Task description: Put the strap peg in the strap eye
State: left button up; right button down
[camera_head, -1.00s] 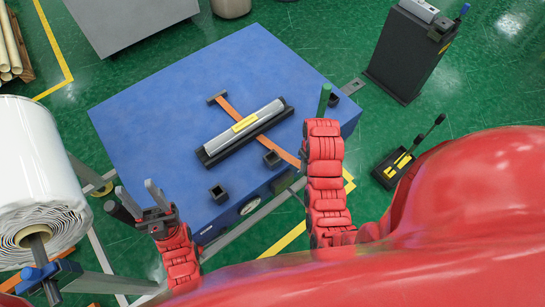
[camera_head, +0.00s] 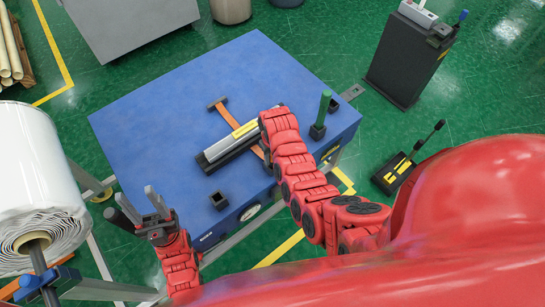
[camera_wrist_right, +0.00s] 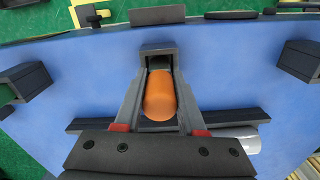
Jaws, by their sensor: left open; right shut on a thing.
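The orange strap (camera_head: 226,112) crosses a silver roll (camera_head: 217,147) with a yellow label in a black cradle. Its near part is hidden behind my right arm in the head view. In the right wrist view, my right gripper (camera_wrist_right: 159,72) is shut on the rounded orange strap peg (camera_wrist_right: 160,97). A dark square block, which looks like the strap eye (camera_wrist_right: 158,48), lies just beyond the fingertips. I cannot tell whether the peg touches or enters it. My left gripper (camera_head: 154,198) is open and empty at the blue table's left front side.
The blue table (camera_head: 150,130) has another dark block (camera_head: 219,200) at its front and a green post (camera_head: 324,104) in a dark base at right. A large white roll (camera_head: 40,170) stands left. A black cabinet (camera_head: 405,60) stands behind right.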

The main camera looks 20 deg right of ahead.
jog(key=shift+f, duration=0.75)
jog(key=shift+f, duration=0.1)
jog(key=c, duration=0.5)
grip_release()
